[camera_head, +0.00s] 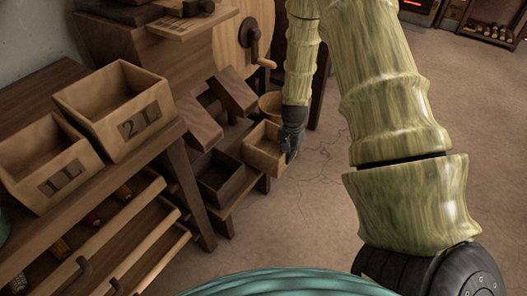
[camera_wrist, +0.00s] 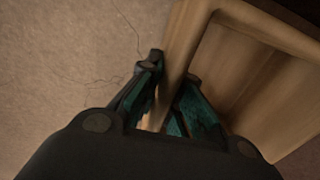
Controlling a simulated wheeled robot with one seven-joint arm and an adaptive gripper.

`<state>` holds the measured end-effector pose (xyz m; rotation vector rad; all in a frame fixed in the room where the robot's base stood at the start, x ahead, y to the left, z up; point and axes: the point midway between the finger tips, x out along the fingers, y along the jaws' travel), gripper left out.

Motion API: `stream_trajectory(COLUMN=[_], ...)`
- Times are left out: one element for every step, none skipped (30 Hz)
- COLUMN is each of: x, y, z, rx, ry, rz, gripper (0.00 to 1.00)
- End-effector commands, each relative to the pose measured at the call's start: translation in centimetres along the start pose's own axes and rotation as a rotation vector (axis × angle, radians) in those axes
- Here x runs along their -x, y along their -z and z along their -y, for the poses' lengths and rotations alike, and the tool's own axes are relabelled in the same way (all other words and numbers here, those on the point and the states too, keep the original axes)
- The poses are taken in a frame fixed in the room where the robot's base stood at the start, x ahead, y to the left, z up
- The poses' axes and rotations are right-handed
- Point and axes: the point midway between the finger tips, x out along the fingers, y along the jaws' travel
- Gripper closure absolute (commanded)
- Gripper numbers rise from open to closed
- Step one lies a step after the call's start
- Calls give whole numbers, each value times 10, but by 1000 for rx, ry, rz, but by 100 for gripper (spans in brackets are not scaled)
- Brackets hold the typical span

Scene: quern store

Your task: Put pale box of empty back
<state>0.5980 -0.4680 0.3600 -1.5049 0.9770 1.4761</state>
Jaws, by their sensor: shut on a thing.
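The pale box (camera_head: 262,152) is an open, light wooden box at the outer end of a low dark bench (camera_head: 247,190). My gripper (camera_head: 291,140) reaches down from above and is shut on the box's right wall. In the wrist view, the fingers (camera_wrist: 172,78) straddle the wall of the box (camera_wrist: 250,62), and its visible inside looks empty. I cannot tell whether the box rests on the bench or hangs just above it. The underside of the box is hidden.
A dark open box (camera_head: 220,178) sits on the bench beside the pale one. Tilted wooden pieces (camera_head: 200,125) and a round tub (camera_head: 271,105) are close behind. Boxes marked 1L (camera_head: 50,165) and 2L (camera_head: 125,112) stand on the left table.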

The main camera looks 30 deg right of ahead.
Motion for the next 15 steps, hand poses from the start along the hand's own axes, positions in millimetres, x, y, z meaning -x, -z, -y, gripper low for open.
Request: stream_trajectory(x=[-3,-3,-3,-4,-4,-4,-4,-4,-4,-4,-4,-4,-4,-4,-4], y=[1,1,0,0,1,1,0,0,1,1,1,1,1,2,2], z=[11,17,25,30,36,44,50,56,64,69,75,82,86,90,96], rx=[4,4,4,4,4,4,4,2,2,2,2,0,-1,-1,0], ry=[1,1,1,0,0,1,1,1,2,1,1,2,1,1,2], rz=[-4,-3,-3,-3,-3,-3,-3,-2,-3,-3,-3,-3,-2,-2,-3], gripper=[100,100,100,100,100,100,100,100,100,100,100,100,100,100,100])
